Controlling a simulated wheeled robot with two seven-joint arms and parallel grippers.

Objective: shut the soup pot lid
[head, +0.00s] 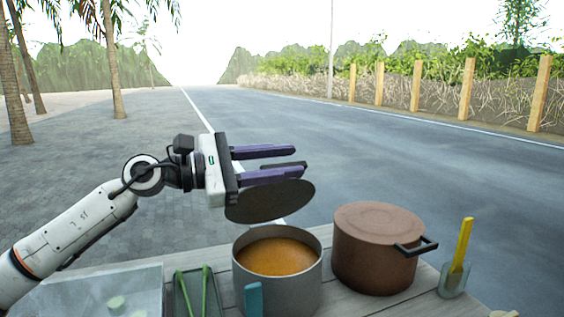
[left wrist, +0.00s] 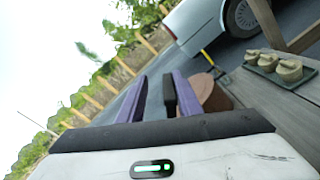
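The grey soup pot (head: 308,285) stands on the table with orange soup (head: 275,257) inside and its top uncovered. A dark round lid (head: 268,203) is tilted above the pot's back rim; I cannot tell whether it touches the pot. My left gripper (head: 284,164) is just above and behind the lid, its purple fingers pointing right. A dark bar, seemingly the lid's handle (head: 297,164), lies between the fingers. In the left wrist view the dark bar (left wrist: 169,95) sits near one finger, with a gap to the other, so the gripper looks open. My right gripper is not in view.
A brown lidded pot (head: 375,250) stands close at right. Beyond it is a glass cup (head: 453,282) with a yellow-handled tool (head: 461,245). Left are a tray with green sticks (head: 205,290) and a clear box (head: 95,295).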

